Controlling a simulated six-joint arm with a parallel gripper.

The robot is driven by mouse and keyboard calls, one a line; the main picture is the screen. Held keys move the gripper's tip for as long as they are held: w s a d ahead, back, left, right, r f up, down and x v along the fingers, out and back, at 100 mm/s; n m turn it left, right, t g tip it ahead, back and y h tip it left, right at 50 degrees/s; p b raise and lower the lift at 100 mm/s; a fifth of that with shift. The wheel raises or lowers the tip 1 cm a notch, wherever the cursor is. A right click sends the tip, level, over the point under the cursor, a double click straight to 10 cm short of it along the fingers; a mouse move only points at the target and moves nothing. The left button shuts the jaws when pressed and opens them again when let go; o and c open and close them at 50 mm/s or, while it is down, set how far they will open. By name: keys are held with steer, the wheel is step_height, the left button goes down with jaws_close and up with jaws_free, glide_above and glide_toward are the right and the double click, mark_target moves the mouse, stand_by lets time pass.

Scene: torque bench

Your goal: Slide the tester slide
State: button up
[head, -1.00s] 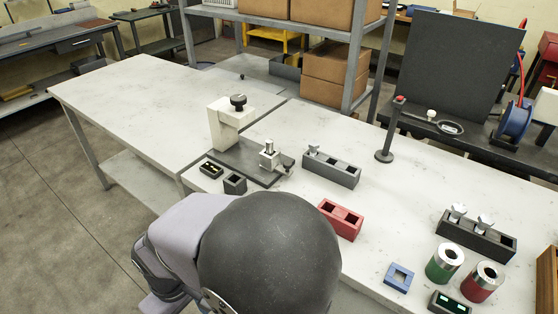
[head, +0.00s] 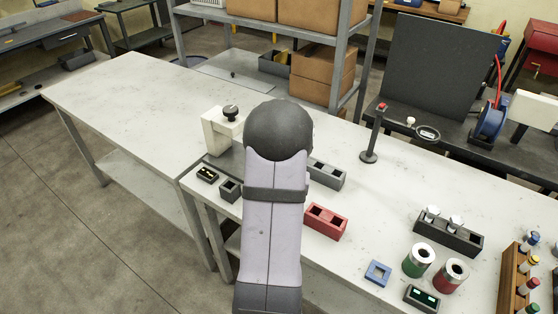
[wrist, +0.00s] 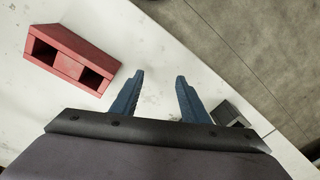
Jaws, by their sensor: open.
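The tester, a cream-white block with a black knob (head: 222,128), stands on a dark base plate at the left part of the near bench in the head view. My arm covers the right part of the base plate, so its slide is hidden now. My gripper is hidden behind my arm in the head view. In the wrist view my gripper (wrist: 159,76) is open, with two blue fingers apart and nothing between them. The tester does not show clearly in the wrist view.
A red two-hole block (head: 326,221) is right of my arm; it also shows in the wrist view (wrist: 72,58). A small dark block (head: 229,191) and a small dark tray (head: 207,174) sit near the bench's left edge. A grey block (head: 328,173) is partly covered. The back-left bench is clear.

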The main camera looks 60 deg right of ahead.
steer(key=w+d+r+n+t+h, duration=0.2)
steer(key=w+d+r, duration=0.5)
steer(key=d, duration=0.4)
steer(key=shift+w+r+n+h, duration=0.4)
steer(key=shift+r+n+h, duration=0.05)
steer(key=shift+n+h, duration=0.15)
steer(key=shift+p+x, duration=1.3)
steer(key=shift+x, duration=2.35)
steer(key=shift+w, duration=0.1)
steer(key=shift+c, duration=0.6)
jaws_close()
